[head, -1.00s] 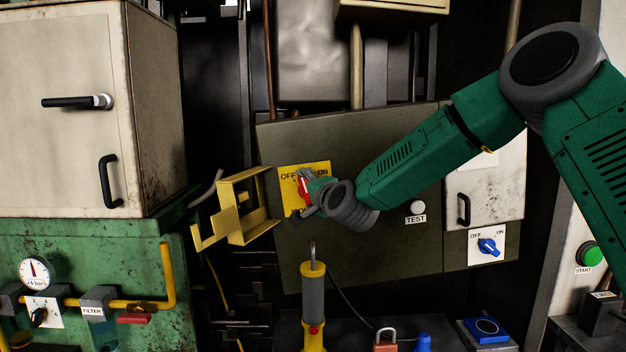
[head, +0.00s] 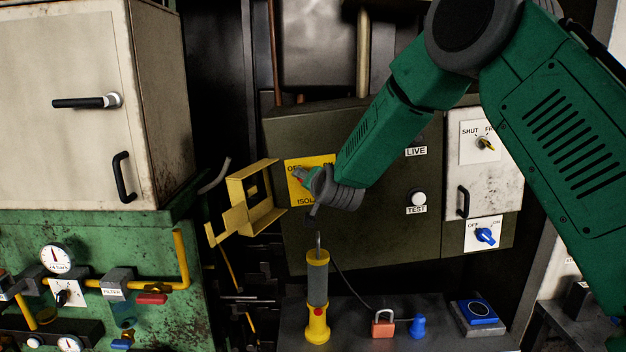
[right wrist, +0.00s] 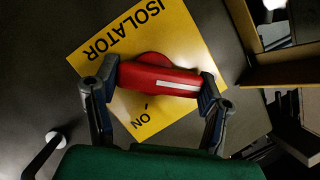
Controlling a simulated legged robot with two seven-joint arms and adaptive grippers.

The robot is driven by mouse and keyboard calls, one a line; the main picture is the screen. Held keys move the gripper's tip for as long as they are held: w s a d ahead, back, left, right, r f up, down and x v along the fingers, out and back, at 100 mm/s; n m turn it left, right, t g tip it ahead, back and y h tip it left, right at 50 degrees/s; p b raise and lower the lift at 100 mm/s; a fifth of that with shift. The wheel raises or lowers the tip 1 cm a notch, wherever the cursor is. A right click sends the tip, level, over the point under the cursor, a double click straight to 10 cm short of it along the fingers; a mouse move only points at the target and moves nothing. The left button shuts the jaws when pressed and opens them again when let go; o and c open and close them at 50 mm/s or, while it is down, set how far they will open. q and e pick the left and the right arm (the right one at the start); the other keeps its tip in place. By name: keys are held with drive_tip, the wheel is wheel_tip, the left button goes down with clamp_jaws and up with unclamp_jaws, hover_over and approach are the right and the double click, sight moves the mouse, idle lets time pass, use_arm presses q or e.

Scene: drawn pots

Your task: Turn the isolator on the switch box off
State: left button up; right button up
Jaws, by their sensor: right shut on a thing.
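The dark olive switch box (head: 395,240) stands in the middle of the head view. Its yellow isolator plate (head: 319,161) shows OFF at upper left; the ON side is hidden by my right arm. My right gripper (head: 303,176) is at this plate and mostly hides the handle. In the right wrist view my gripper (right wrist: 158,82) is shut on the red isolator handle (right wrist: 150,80), a finger at each end. The handle's white stripe points right, away from the word ON on the yellow plate (right wrist: 185,40). OFF is not readable there. My left gripper is out of view.
An open yellow cover (head: 240,205) sticks out left of the isolator. A yellow-grey handheld device (head: 317,295), a red padlock (head: 383,325) and a blue object (head: 418,327) stand on the shelf below. A blue rotary switch (head: 485,236) is at right.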

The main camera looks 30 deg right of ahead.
drive_tip(key=shift+s+a+f, duration=0.1)
drive_tip(key=shift+a+f, duration=0.1)
drive_tip(key=shift+f, duration=0.3)
drive_tip(key=o, duration=1.1)
drive_tip(key=shift+c, duration=0.2)
drive_tip(key=shift+o, duration=0.4)
drive_tip(key=shift+w+r, duration=0.15)
drive_tip(key=shift+w, duration=0.1)
drive_tip(key=shift+s+r, duration=0.1)
drive_tip(key=shift+s, duration=0.05)
drive_tip(key=v, duration=1.1)
drive_tip(key=shift+s+a, duration=0.2)
drive_tip(key=shift+a, duration=0.05)
drive_tip(key=shift+d, duration=0.1)
